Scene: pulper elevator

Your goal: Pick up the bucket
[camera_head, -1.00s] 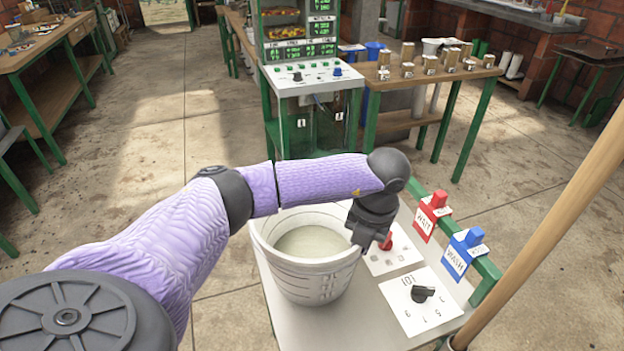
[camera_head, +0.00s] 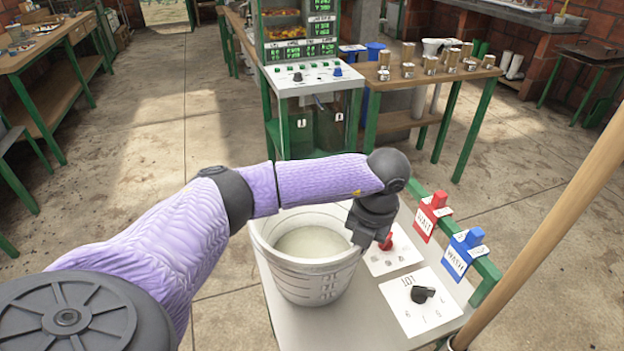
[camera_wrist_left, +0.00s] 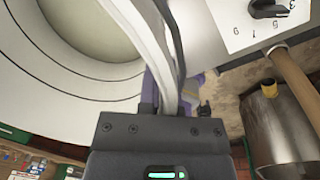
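The white bucket (camera_head: 305,270) stands upright on the light tabletop and holds a pale, cloudy liquid (camera_head: 310,241). My left gripper (camera_head: 360,235) is at the right side of the bucket's rim, pointing down. In the left wrist view, the bucket (camera_wrist_left: 60,75) fills the left side. A white curved strip, seemingly its rim, runs up beside my dark left finger (camera_wrist_left: 168,50). The fingers are very near the rim, but whether they press on it I cannot tell. My right gripper is not in view.
The tabletop (camera_head: 355,322) carries a panel with a black knob (camera_head: 422,294) and a red control (camera_head: 386,242) close to my gripper. Red (camera_head: 430,214) and blue (camera_head: 464,252) labelled units line its right edge. A wooden pole (camera_head: 545,235) slants at the right.

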